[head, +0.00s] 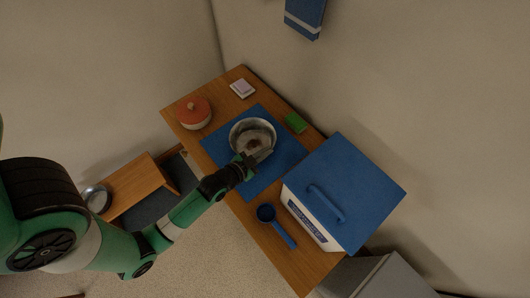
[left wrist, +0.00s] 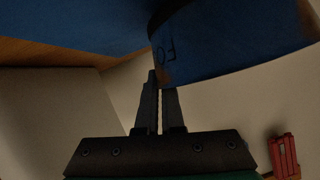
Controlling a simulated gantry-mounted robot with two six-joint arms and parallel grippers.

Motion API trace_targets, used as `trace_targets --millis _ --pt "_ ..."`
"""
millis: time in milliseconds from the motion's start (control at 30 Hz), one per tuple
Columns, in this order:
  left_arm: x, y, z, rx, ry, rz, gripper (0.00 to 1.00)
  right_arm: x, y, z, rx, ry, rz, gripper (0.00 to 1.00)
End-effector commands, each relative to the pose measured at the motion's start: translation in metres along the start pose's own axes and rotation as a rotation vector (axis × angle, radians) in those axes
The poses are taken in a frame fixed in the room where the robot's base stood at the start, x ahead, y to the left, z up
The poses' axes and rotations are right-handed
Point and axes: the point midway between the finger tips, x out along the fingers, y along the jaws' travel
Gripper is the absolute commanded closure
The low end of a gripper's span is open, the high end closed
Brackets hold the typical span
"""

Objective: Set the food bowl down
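The food bowl (head: 241,128), silvery inside with some brown food, is over the blue mat (head: 262,184) on the wooden counter. My left gripper (head: 263,155) is at the bowl's near rim. In the left wrist view the bowl's blue outer wall (left wrist: 235,45) bears dark letters. There my left gripper's fingers (left wrist: 160,85) are close together, with their tips at the bowl's edge; they look shut on its rim. The contact is dark and partly hidden. I cannot tell whether the bowl's base touches the mat. My right gripper is not in view.
A large blue-lidded bin (head: 365,185) and a blue scoop (head: 266,213) are right of the mat. A lidded red pot (head: 194,111), a pale block (head: 242,88) and a green sponge-like block (head: 295,122) stand around its far side. A lower shelf (head: 135,187) holds a metal bowl (head: 97,198).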

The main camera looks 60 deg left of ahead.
Motion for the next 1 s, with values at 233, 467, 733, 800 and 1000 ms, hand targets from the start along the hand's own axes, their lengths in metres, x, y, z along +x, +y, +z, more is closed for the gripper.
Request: trace_targets --millis 233,467,733,800,1000 --pt "0.005 0.003 0.011 0.001 0.002 -0.002 1.0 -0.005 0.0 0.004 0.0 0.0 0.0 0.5" --pt "0.005 0.004 0.013 0.0 0.0 -0.001 0.8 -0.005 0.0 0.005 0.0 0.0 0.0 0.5" --pt "0.005 0.003 0.012 0.0 0.0 -0.001 0.66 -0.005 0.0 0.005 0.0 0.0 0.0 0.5" --pt "0.004 0.003 0.012 0.0 0.0 -0.001 0.66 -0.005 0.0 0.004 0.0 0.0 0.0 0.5" --pt "-0.015 0.003 0.01 0.0 -0.003 0.0 0.66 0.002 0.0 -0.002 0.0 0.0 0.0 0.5"
